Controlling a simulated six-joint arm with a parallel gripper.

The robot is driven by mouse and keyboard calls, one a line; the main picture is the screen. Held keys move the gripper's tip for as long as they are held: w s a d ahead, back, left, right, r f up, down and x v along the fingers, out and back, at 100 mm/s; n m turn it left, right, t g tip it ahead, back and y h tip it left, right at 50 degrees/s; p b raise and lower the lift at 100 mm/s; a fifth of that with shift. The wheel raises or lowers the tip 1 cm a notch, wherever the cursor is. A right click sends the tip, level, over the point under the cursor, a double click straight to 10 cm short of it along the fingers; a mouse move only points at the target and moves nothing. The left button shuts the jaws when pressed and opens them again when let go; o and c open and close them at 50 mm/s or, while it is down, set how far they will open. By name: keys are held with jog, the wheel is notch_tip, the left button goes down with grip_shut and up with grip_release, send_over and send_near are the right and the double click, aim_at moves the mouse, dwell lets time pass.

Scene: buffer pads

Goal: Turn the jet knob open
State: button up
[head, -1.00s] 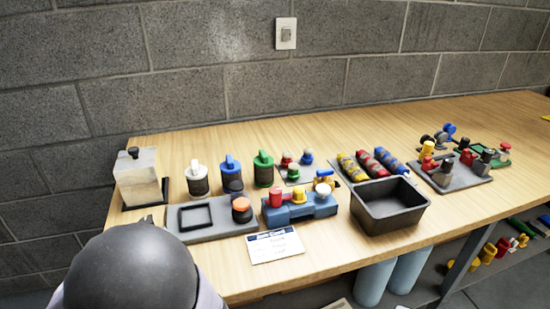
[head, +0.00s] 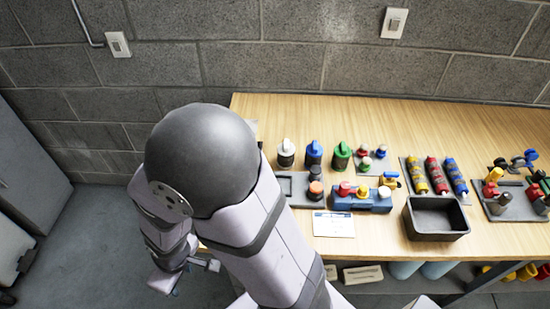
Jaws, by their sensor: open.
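No knob is readably marked as the jet knob. A blue block (head: 375,205) near the bench's front edge carries a red knob (head: 344,187), a yellow knob (head: 363,190) and a white knob (head: 384,192). A blue-and-yellow valve (head: 390,179) shows at its back right. To its left, a black knob with an orange top (head: 316,187) stands on a grey plate. My gripper (head: 206,265) is at the lower left, past the bench's left end, well apart from the knobs. It is small and partly hidden by my arm; it is open and nothing shows in it.
A white card (head: 334,224) lies before the blue block. White, blue and green capped canisters stand behind. A black bin (head: 437,218) sits to the right, with coloured cylinders (head: 436,175) behind it. My arm hides the bench's left end.

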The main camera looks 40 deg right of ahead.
jog(key=s+d+r+m+g+p, duration=0.15)
jog(key=d+r+p, duration=0.25)
jog(key=r+p, duration=0.5)
jog(key=s+d+r+m+h+p, duration=0.15)
jog(key=d+r+p, duration=0.35)
jog(key=r, duration=0.7)
jog(key=s+d+r+m+p, duration=0.1)
jog(key=d+r+m+p, duration=0.2)
jog(key=r+p, duration=0.65)
jog(key=m+b, duration=1.6)
send_over(345, 185)
notch_tip(345, 185, down, 17)
jog(key=shift+r, duration=0.15)
jog(key=shift+d+r, duration=0.1)
jog(key=shift+d, duration=0.05)
jog(key=shift+m, duration=0.8)
jog(key=shift+f+p, duration=0.75)
jog(key=shift+f, duration=2.95)
